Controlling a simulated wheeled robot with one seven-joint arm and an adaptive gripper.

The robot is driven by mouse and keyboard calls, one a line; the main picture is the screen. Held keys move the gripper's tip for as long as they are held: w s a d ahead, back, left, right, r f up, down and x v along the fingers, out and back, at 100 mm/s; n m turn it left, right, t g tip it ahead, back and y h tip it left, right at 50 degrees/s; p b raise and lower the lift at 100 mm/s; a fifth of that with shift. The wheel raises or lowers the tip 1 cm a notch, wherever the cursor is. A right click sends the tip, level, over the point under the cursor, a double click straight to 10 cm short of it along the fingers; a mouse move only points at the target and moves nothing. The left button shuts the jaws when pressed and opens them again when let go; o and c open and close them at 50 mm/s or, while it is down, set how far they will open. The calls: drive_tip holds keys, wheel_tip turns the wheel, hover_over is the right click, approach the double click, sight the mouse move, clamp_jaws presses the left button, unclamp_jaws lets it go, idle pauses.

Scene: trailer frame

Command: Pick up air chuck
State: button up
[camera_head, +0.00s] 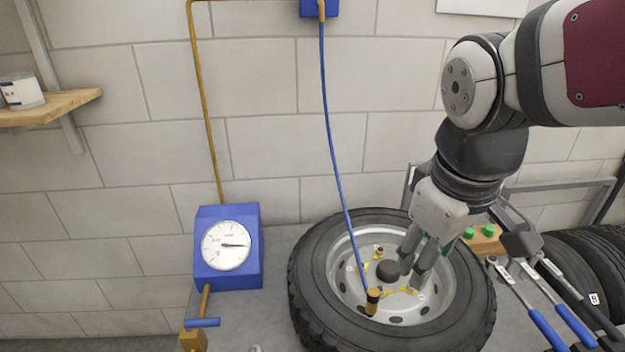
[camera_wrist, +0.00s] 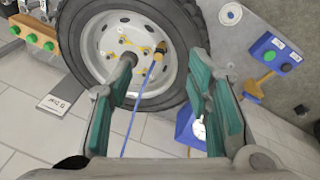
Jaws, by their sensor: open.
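The air chuck (camera_head: 373,301) is a small brass-coloured fitting with a black collar at the lower end of a blue hose (camera_head: 334,150). It is at the near-left part of the wheel rim, inside the tire (camera_head: 310,300). My gripper (camera_head: 414,264) is over the wheel, up and to the right of the air chuck, pointing down, with nothing held. In the wrist view the air chuck (camera_wrist: 158,53) shows between and beyond the two open green-padded fingers (camera_wrist: 158,78). Whether the chuck touches the rim below is unclear.
A blue pressure gauge (camera_head: 229,247) stands left of the tire. Right of it are a block with green buttons (camera_head: 483,240), several blue-handled tools (camera_head: 540,320) and more tires (camera_head: 580,265). A dark hub (camera_head: 388,270) rises at the wheel's centre. The wall is close behind.

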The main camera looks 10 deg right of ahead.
drive_tip(key=w+f+n+g, duration=0.2)
drive_tip(key=w+f+n, duration=0.25)
drive_tip(key=w, duration=0.25)
drive_tip(key=n+g+y, duration=0.1)
drive_tip(key=n, duration=0.5)
approach(373, 291)
wheel_tip(373, 291, down, 10)
drive_tip(key=b, duration=0.2)
drive_tip(key=shift+s+f+b, duration=0.1)
drive_tip(key=shift+f+b, duration=0.05)
drive_tip(key=shift+b, duration=0.15)
clamp_jaws()
